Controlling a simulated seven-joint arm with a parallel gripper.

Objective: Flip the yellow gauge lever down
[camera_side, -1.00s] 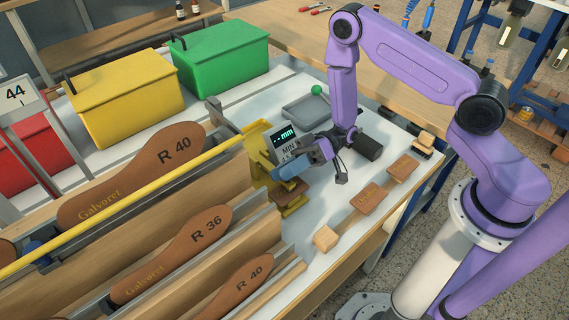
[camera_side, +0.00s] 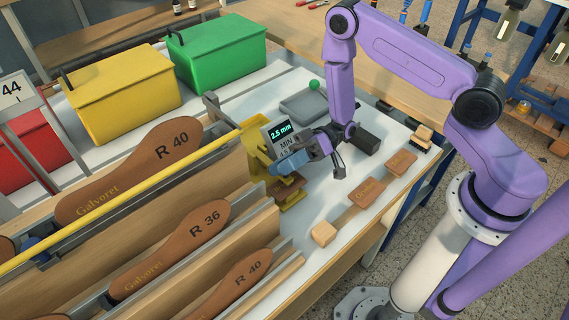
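The yellow gauge (camera_side: 257,148) stands at the end of the rack, left of my gripper. Its tilted display (camera_side: 281,132) reads 2.5 mm, with "MIN" below it. A brown leather piece (camera_side: 287,188) lies low in the gauge's yellow jaw. My gripper (camera_side: 310,158) is right beside the gauge, in front of the display's lower part. A blue part (camera_side: 291,164) shows at the gripper's tip, above the leather piece; I cannot tell whether it belongs to the gripper. I cannot make out the yellow lever apart from the gauge body. The fingertips are partly hidden.
Large brown soles (camera_side: 135,168) stand in a wooden rack at left. A grey tray (camera_side: 300,107) with a green ball (camera_side: 314,85) lies behind my gripper. A wooden strip with leather tags (camera_side: 368,191) lies at right. Yellow (camera_side: 125,95) and green (camera_side: 220,55) bins stand behind.

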